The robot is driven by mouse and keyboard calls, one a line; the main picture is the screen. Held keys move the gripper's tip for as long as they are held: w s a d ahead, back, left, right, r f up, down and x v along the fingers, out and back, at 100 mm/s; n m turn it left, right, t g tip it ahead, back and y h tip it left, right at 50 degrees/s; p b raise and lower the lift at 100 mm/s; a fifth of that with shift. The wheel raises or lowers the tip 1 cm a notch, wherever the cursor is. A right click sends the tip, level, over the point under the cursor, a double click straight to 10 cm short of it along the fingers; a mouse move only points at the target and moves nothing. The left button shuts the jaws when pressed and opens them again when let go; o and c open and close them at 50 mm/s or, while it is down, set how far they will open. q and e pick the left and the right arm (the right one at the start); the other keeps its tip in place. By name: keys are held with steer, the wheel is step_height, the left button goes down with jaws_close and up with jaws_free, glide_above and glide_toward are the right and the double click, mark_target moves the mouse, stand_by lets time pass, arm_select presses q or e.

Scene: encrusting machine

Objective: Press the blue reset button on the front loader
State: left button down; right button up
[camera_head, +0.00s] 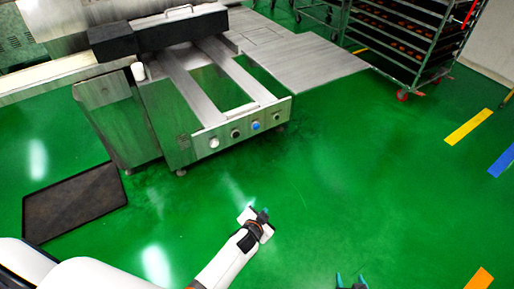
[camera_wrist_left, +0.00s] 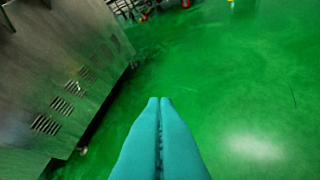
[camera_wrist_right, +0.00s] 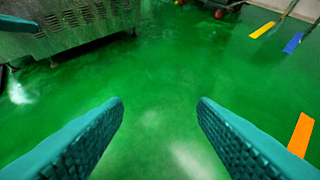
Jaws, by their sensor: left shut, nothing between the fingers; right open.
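The blue reset button (camera_head: 256,126) sits on the front panel (camera_head: 243,127) of the steel front loader, in a row with several other knobs and buttons. My left gripper (camera_head: 264,212) is in front of and below the panel, apart from it, over the green floor. In the left wrist view its teal fingers (camera_wrist_left: 160,100) are shut together with nothing between them. My right gripper (camera_head: 351,280) shows at the bottom edge of the head view. In the right wrist view its fingers (camera_wrist_right: 160,105) are wide apart and empty. The blue button is not visible in either wrist view.
A dark tray (camera_head: 75,202) lies on the floor at the left. A wheeled rack (camera_head: 405,45) with several shelves stands at the back right.

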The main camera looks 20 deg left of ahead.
mark_target(256, 127)
arm_select(q)
steer(key=w+r+t+b, duration=0.35)
steer(key=w+b, duration=0.25)
steer(key=w, duration=0.2)
steer(key=w+a+r+t+y+b, duration=0.1)
steer(key=w+r+t+b, duration=0.3)
steer(key=r+b, duration=0.5)
step_height(256, 127, up, 5)
steer(key=shift+w+f+y, duration=0.1)
steer(key=shift+w+y, duration=0.2)
steer(key=shift+y, duration=0.5)
arm_select(e)
step_height(256, 127, up, 17)
steer(key=w+a+t+y, duration=0.1)
steer(key=w+t, duration=0.1)
steer(key=t, duration=0.5)
steer(key=shift+w+a+y, duration=0.15)
steer(key=shift+w+y, duration=0.05)
steer(key=shift+y, duration=0.1)
arm_select(q)
steer(key=shift+a+t, duration=0.1)
steer(key=shift+t, duration=0.15)
arm_select(e)
steer(key=shift+f, duration=0.15)
